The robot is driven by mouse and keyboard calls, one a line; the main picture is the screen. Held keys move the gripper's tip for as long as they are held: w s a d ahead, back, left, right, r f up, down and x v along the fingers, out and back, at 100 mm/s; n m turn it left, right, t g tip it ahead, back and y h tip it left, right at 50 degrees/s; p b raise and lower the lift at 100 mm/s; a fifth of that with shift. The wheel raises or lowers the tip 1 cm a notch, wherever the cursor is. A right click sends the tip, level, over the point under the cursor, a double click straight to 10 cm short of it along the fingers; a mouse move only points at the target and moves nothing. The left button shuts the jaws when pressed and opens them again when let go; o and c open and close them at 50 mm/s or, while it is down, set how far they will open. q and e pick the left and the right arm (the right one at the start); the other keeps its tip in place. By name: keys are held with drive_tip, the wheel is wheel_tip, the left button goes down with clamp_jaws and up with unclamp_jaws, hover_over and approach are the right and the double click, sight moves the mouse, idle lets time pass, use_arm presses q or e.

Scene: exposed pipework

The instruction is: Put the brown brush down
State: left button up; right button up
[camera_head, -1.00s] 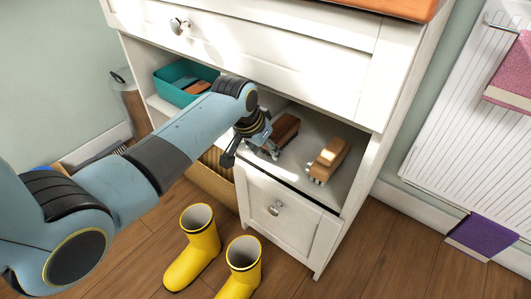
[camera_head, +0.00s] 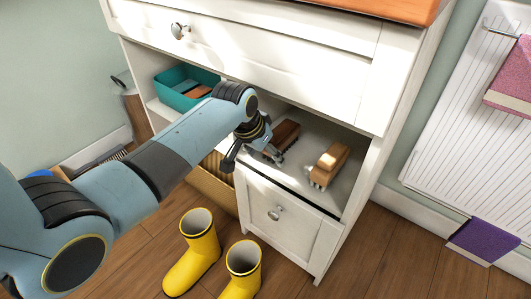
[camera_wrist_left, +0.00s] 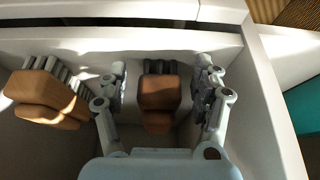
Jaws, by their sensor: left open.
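The brown brush (camera_head: 285,133) lies in the open compartment of the white cabinet, on the shelf floor (camera_head: 318,128). In the left wrist view the brown brush (camera_wrist_left: 159,92) is between the two fingers of my left gripper (camera_wrist_left: 161,80), with a gap on each side. Its bristles point toward the top of that view. In the head view my left gripper (camera_head: 252,152) is open at the front of the compartment, and partly hides the brush. My right gripper is in neither view.
A lighter tan brush (camera_head: 328,165) stands to the right on the same shelf; it also shows in the left wrist view (camera_wrist_left: 47,97). A teal bin (camera_head: 186,88) is at the left. Yellow boots (camera_head: 193,255) stand on the floor. The cabinet's side walls bound the compartment.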

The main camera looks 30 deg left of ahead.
use_arm(q)
drive_tip(key=p+v, duration=0.1)
drive_tip(key=v, duration=0.1)
drive_tip(key=shift+s+r, duration=0.1)
drive_tip(key=shift+r, duration=0.3)
drive_tip(key=p+v, duration=0.2)
drive_tip(key=v, duration=0.2)
drive_tip(key=shift+s+r+p, duration=0.2)
drive_tip(key=shift+s+p, duration=0.05)
drive_tip(key=shift+p, duration=0.15)
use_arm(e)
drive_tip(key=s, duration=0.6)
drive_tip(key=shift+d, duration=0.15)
